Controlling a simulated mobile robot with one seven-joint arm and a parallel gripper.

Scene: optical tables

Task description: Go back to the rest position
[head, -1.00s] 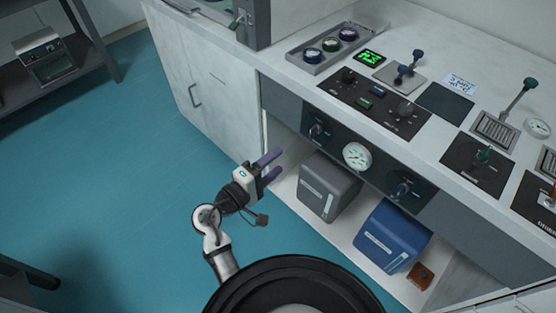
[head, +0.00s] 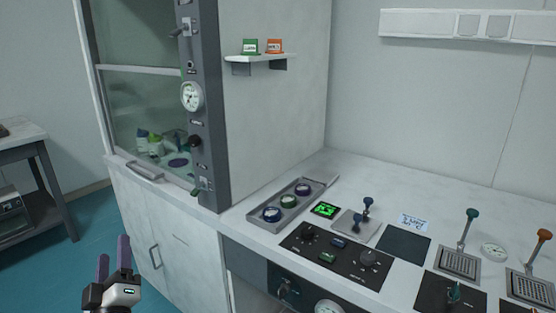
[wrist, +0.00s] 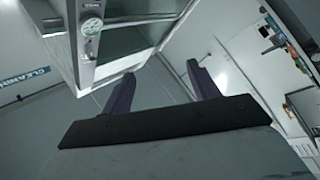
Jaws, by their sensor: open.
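My gripper (head: 113,262) shows at the lower left of the head view, with its two purple fingers pointing up. The fingers are apart and nothing is between them. It is in front of the white cabinet (head: 190,255) below the fume hood and touches nothing that I can see. In the wrist view, the two fingers (wrist: 160,92) stand apart with an empty gap, and the hood's grey post with a gauge (wrist: 91,27) is beyond them. The rest of my arm is out of the head view.
The bench holds a tray (head: 318,187) with three round jars, a black control panel (head: 310,262) and levers. A fume hood (head: 205,130) stands at the left. A small shelf (head: 260,59) carries a green and an orange box. Blue floor (head: 60,285) is open at the left.

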